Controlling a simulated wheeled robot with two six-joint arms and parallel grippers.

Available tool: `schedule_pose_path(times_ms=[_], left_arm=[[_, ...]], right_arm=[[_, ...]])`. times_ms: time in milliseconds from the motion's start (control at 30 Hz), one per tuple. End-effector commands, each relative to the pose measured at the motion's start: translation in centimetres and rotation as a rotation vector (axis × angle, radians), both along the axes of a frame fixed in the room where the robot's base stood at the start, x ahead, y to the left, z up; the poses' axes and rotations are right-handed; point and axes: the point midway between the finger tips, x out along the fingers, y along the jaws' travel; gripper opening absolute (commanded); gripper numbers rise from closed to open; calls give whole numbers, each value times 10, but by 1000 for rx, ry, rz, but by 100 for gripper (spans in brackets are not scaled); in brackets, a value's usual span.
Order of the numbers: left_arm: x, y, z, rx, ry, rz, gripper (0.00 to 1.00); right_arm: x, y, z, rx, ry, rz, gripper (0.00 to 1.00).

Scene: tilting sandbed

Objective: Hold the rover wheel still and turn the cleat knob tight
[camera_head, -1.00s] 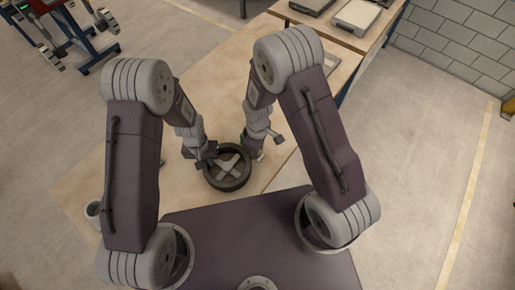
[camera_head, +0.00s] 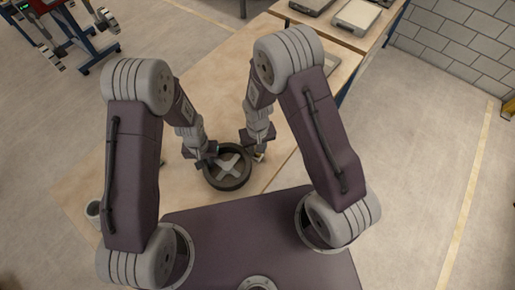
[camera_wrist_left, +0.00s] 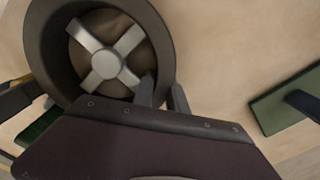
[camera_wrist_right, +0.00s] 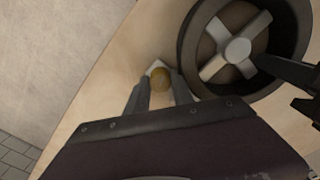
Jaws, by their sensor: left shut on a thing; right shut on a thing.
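The rover wheel (camera_head: 228,182), a dark round rim with a pale four-armed hub, lies flat on the wooden table. It also shows in the left wrist view (camera_wrist_left: 57,58) and the right wrist view (camera_wrist_right: 238,50). My left gripper (camera_head: 210,156) is shut on the wheel's rim, with one finger inside and one outside in the left wrist view (camera_wrist_left: 164,92). My right gripper (camera_head: 257,153) is shut on the cleat knob beside the wheel. The round brassy cleat knob (camera_wrist_right: 160,78) shows between its fingertips (camera_wrist_right: 158,88), with a pale piece beneath it partly hidden.
A white cup (camera_head: 93,209) stands left of the wheel, partly behind my left arm. A green flat thing (camera_wrist_left: 275,108) lies on the table in the left wrist view. Flat grey items (camera_head: 357,16) sit at the table's far end. Bare tabletop lies beyond the wheel.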

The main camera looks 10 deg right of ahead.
Motion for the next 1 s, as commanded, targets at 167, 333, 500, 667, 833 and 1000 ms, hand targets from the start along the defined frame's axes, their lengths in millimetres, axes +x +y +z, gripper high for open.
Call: schedule_pose_path(times_ms=[167, 333, 500, 667, 833, 1000], left_arm=[[1, 0, 0, 0, -2, 1, 0], [1, 0, 0, 0, -2, 1, 0], [1, 0, 0, 0, -2, 1, 0], [1, 0, 0, 0, -2, 1, 0], [1, 0, 0, 0, -2, 0, 0], [1, 0, 0, 0, -2, 0, 0]], right_arm=[[0, 0, 0, 0, -1, -61, 0], [0, 0, 0, 0, -1, -90, 0], [0, 0, 0, 0, -1, -99, 0], [0, 0, 0, 0, -1, -98, 0], [0, 0, 0, 0, -1, -97, 42], [0, 1, 0, 1, -1, -97, 50]])
